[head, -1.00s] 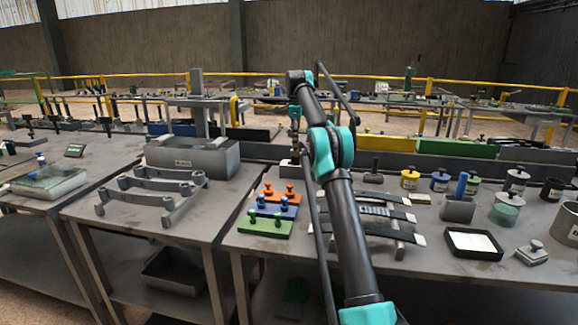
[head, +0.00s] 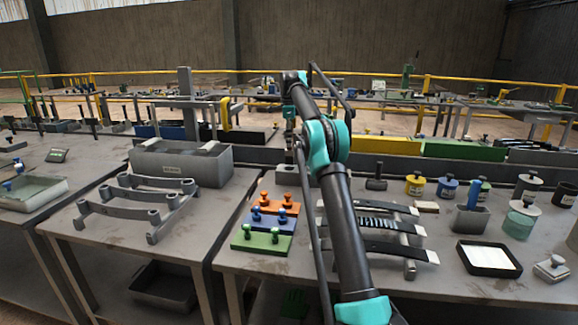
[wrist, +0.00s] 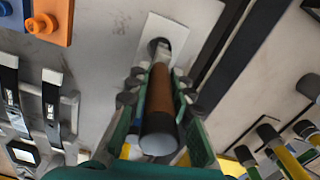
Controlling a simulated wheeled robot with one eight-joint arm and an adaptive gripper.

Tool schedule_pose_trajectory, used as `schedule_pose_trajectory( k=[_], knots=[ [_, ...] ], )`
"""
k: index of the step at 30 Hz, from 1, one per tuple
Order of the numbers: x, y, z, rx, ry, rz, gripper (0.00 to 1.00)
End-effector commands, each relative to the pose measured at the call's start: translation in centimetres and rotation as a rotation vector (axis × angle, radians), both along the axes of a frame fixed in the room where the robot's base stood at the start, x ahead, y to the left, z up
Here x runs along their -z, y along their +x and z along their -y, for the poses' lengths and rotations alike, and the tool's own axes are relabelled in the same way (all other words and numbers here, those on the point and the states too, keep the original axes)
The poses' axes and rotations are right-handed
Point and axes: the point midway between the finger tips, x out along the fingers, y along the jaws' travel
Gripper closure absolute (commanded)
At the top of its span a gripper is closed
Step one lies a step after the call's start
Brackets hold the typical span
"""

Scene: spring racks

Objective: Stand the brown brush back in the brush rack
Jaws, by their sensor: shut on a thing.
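The brown brush (wrist: 160,92) is between the fingers of my gripper (wrist: 158,105) in the wrist view. Its grey end points toward the camera and its far end points down at a pale grey block (wrist: 178,31) with a dark round opening, which looks like the brush rack. I cannot tell whether the brush tip is inside the opening or above it. In the head view my gripper (head: 290,142) hangs over a light grey block (head: 297,174) at the back of the right table. The brush is too small to make out there.
Orange (head: 280,203), blue and green knobbed blocks lie in front of the grey block. Dark leaf springs (head: 385,247) on a rack lie to the right. A dark hammer-like tool (head: 376,183) and several jars stand beyond. A long low bin edge runs behind.

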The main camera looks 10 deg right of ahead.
Motion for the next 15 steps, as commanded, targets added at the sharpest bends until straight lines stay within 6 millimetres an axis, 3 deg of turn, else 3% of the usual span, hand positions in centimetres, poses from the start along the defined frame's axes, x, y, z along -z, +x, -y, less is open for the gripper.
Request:
schedule_pose_trajectory(
  k=[3,15],
  knots=[
    [1.9,0.0,0.0,0.0,0.0,0.0,1.0],
    [6.0,0.0,0.0,0.0,0.0,0.0,1.0]
  ],
)
